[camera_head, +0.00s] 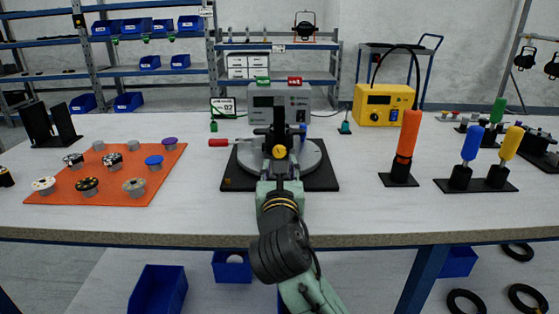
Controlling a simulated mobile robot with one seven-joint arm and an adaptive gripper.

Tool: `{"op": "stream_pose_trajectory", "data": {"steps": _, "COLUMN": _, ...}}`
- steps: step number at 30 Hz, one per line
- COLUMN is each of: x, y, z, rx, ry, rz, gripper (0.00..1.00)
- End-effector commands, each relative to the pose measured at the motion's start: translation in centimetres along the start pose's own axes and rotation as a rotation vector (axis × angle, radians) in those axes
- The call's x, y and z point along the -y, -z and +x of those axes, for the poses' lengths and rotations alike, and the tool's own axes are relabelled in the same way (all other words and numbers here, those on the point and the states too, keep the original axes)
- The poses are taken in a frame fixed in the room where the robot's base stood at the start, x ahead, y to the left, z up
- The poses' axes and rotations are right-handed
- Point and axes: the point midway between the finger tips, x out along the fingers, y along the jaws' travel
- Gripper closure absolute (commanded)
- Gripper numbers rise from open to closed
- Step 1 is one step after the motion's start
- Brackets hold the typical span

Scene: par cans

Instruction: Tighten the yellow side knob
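A yellow round knob (279,151) faces me at the middle of the bench, at the front of a dark upright part on a grey round turntable (312,160) with a black base plate. A red handle (218,142) sticks out to the left, and a blue part shows at the right of the dark upright. My arm reaches in from the bottom. My gripper (279,163) is in line with the yellow knob, close to it in the picture. Its fingers are small and dark against the fixture, so I cannot tell whether they touch the knob or how far apart they are.
An orange mat (60,193) with several round parts lies left. An orange-handled tool (408,135) and blue and yellow ones (508,145) stand in black holders right. A grey instrument (296,100) and yellow power unit (384,104) stand behind. The bench front is mostly clear.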

Motion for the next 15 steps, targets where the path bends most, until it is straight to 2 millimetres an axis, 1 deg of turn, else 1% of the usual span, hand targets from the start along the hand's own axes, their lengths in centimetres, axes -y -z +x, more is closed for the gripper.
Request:
{"op": "stream_pose_trajectory", "data": {"steps": 1, "x": 0.0, "y": 0.0, "z": -0.7, "rx": 0.0, "ry": 0.0, "rz": 0.0, "gripper": 0.66}}
{"op": "stream_pose_trajectory", "data": {"steps": 5, "x": 0.0, "y": 0.0, "z": -1.7, "rx": 0.001, "ry": 0.0, "rz": 0.0, "gripper": 0.66}}
{"op": "stream_pose_trajectory", "data": {"steps": 15, "x": -0.1, "y": 0.0, "z": -1.9, "rx": 0.001, "ry": -0.002, "rz": 0.003, "gripper": 0.66}}
